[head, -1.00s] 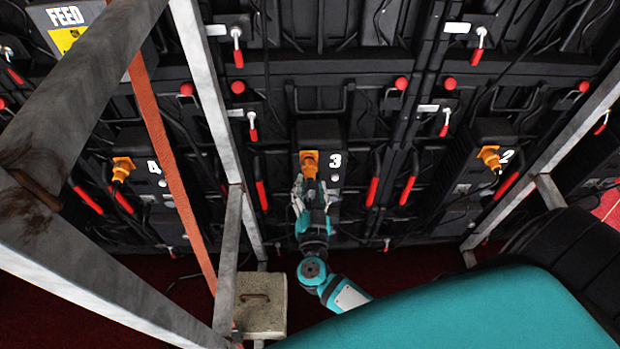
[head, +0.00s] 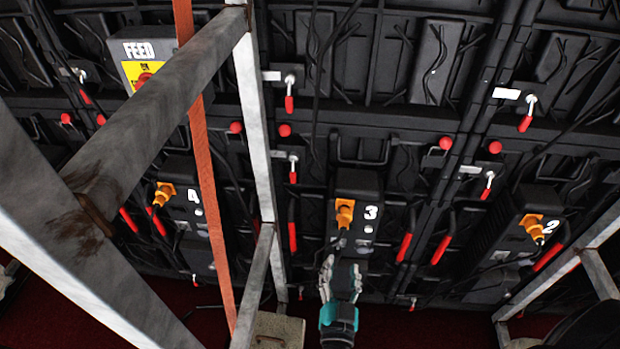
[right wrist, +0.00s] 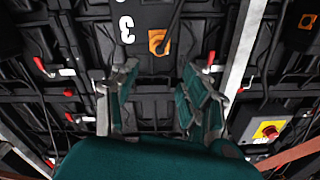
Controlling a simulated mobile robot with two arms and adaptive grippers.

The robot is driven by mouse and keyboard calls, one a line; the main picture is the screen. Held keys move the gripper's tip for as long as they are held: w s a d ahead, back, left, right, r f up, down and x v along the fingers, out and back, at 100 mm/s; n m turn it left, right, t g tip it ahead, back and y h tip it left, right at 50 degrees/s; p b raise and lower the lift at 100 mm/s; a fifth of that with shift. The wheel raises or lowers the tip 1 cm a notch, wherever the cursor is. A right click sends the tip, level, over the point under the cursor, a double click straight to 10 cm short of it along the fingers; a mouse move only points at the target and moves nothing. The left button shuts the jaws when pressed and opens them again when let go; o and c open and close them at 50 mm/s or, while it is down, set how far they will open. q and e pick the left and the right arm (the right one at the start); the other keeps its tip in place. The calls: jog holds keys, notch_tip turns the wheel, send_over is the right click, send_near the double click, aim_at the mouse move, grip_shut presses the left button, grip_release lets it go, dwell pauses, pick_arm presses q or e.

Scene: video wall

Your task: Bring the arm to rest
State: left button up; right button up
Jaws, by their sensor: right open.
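My right gripper (head: 342,279) is near the bottom middle of the head view, just below the panel box marked 3 (head: 358,188). Its fingers (right wrist: 160,85) are spread and empty in the right wrist view. The orange plug (head: 344,213) sits in box 3 with a dark cable from it. The plug also shows in the right wrist view (right wrist: 158,42), beyond the open fingers and apart from them. My left gripper is out of view.
Grey metal frame bars (head: 262,130) and an orange strap (head: 208,200) stand left of my arm. A FEED box (head: 135,62) is at upper left. Boxes 4 (head: 180,170) and 2 (head: 515,235) carry orange plugs. A pale block (head: 279,331) stands lower left of my gripper.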

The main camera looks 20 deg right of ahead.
jog(key=s+a+f+n+g+y, duration=0.25)
jog(key=f+n+y, duration=0.25)
jog(key=f, duration=0.7)
jog(key=s+a+f+n+g+y, duration=0.2)
jog(key=s+a+f+n+y, duration=0.15)
jog(key=f, duration=0.85)
jog(key=s+d+f+n+g, duration=0.1)
jog(key=s+d+f+g, duration=0.2)
jog(key=s+f, duration=0.3)
jog(key=s+d+f+g, duration=0.3)
jog(key=s+f, duration=0.3)
jog(key=s, duration=0.5)
jog(key=s+d+f+n+g, duration=0.1)
jog(key=s+d+f+g, duration=0.3)
jog(key=s, duration=0.5)
notch_tip(320, 180, down, 2)
jog(key=shift+f+n+g+h, duration=0.25)
jog(key=shift+n+g+h, duration=0.1)
